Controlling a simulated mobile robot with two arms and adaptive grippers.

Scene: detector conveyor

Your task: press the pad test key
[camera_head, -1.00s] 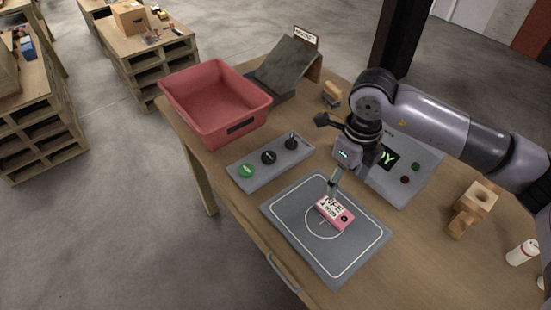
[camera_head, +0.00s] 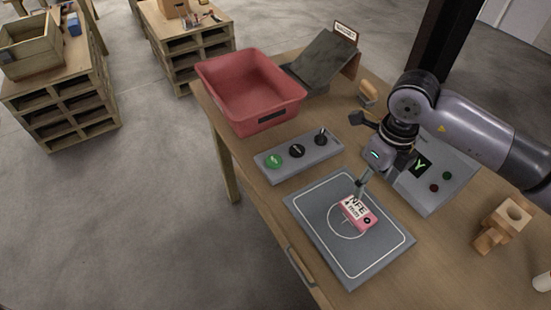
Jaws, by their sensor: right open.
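A grey pad (camera_head: 378,262) with a white outline and a circle lies on the table. A pink box (camera_head: 370,222) with a white label and a dark round spot sits on it, near the circle. My right gripper (camera_head: 361,188) points down, open, close above the far-left end of the box. I cannot tell whether it touches. A grey key strip (camera_head: 285,175) behind the pad carries a green key (camera_head: 273,161), a black key (camera_head: 297,151) and a dark upright switch (camera_head: 321,138). The key labels are too small to read. My left gripper is out of view.
A grey console (camera_head: 424,202) with a lit display, partly hidden by my right arm, stands right of the pad. A red bin (camera_head: 240,118) and a dark sloped tray (camera_head: 324,60) are at the back. Wooden blocks (camera_head: 501,224) lie at right.

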